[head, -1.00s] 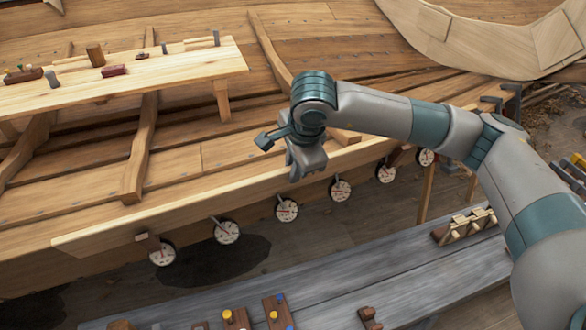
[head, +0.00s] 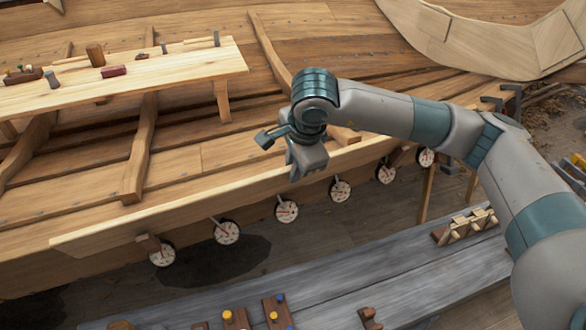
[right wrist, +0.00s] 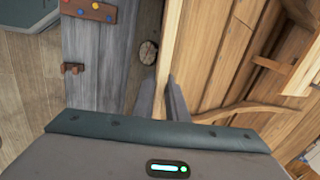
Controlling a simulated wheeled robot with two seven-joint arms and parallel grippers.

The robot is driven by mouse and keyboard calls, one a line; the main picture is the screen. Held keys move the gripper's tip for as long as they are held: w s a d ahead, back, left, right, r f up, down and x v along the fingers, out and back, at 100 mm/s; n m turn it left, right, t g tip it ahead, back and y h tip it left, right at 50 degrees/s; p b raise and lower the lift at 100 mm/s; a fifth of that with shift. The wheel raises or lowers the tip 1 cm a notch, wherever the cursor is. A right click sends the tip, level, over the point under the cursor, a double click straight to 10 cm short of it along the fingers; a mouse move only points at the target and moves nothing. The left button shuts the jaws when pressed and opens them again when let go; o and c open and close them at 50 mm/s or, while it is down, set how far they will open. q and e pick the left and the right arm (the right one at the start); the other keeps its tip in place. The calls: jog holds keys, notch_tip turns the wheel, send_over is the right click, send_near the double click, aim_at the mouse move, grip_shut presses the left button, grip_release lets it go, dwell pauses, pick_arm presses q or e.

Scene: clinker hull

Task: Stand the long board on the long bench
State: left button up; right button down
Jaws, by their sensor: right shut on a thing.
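The long board (head: 180,213) is a pale, narrow plank running along the hull's near edge, its left end free and its right part behind my right arm. My right gripper (head: 306,172) points down and is shut on the board between its ends. In the right wrist view the two fingers (right wrist: 164,100) straddle the board (right wrist: 168,45), which runs away from them. A long grey plank bench (head: 390,270) stands below and in front of the board, apart from it. My left gripper is out of view.
Several round dials (head: 287,210) line the hull below the board. The grey bench carries a slotted wooden rack (head: 467,224) and brown blocks with coloured pegs (head: 277,312); its middle is mostly bare. A pale table (head: 180,68) with small tools stands inside the hull.

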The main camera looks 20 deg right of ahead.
jog(key=p+v, duration=0.1)
jog(key=v, duration=0.8)
jog(key=shift+p, duration=0.3)
dwell(0.9)
jog(key=shift+w, duration=0.1)
jog(key=shift+f, duration=0.1)
